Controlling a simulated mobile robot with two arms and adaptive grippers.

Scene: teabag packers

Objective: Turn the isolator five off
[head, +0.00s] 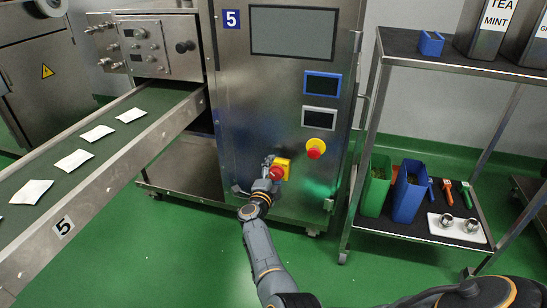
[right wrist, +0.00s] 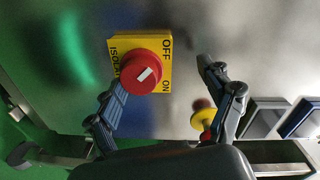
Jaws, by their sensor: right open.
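The isolator is a yellow plate (head: 286,165) with a round red knob (head: 277,173) on the front of the steel machine marked 5. In the right wrist view the plate (right wrist: 125,42) reads OFF and ON along its right edge, and the red knob (right wrist: 137,66) has a short slanted white mark. I cannot tell which word the mark points to. My right gripper (right wrist: 161,73) is open. Its left finger overlaps the knob's lower left edge; contact is unclear. Its right finger is clear of the plate. In the head view this gripper (head: 266,171) is at the isolator's left. My left gripper is not in view.
A red-and-yellow emergency button (head: 316,148) sits up and right of the isolator. A grey-framed panel (head: 319,118) and a blue-framed panel (head: 322,85) are above it. A conveyor (head: 130,160) with teabags runs at left. A shelf cart (head: 400,226) with bins stands at right.

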